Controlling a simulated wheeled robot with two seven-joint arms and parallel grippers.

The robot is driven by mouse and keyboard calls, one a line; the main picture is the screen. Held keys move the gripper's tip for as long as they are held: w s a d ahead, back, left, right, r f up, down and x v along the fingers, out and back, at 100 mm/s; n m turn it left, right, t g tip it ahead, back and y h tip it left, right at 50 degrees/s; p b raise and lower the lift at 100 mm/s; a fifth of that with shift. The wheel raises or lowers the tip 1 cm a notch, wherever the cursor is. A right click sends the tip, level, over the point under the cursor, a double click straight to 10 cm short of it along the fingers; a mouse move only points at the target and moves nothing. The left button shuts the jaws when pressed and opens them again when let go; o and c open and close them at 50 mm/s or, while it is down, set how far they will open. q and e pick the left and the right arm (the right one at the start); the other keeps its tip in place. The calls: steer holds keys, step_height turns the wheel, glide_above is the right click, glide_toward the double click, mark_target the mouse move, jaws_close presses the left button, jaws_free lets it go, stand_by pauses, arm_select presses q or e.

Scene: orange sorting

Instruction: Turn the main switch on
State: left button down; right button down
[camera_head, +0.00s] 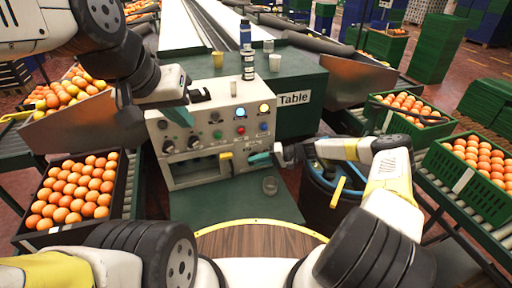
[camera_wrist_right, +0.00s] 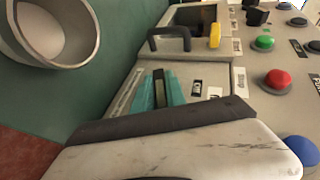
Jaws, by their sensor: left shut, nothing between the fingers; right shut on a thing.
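The grey control panel (camera_head: 215,165) stands in the middle of the head view, with knobs, coloured buttons and lit lamps. My right gripper (camera_head: 262,158) is at its lower right side. In the right wrist view, its teal fingers (camera_wrist_right: 157,92) are shut on a small dark switch lever (camera_wrist_right: 159,88), next to a plate with small labels; I take this lever for the main switch. The fingers hide part of the lever, so its position is unclear. My left gripper (camera_head: 178,98) is shut and empty, over the panel's upper left.
A yellow handle (camera_wrist_right: 214,36) and a red button (camera_wrist_right: 277,80) are near my right fingers. Bottles (camera_head: 248,65) and cups (camera_head: 275,63) stand behind. Orange crates (camera_head: 118,196) flank both sides.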

steer(key=shift+y, duration=0.3)
stand_by(0.4)
steer(key=c, duration=1.4)
jaws_free()
steer(key=shift+o, duration=0.2)
steer(key=v, duration=0.7)
steer(key=shift+d, duration=0.4)
steer(key=shift+s+r, duration=0.1)
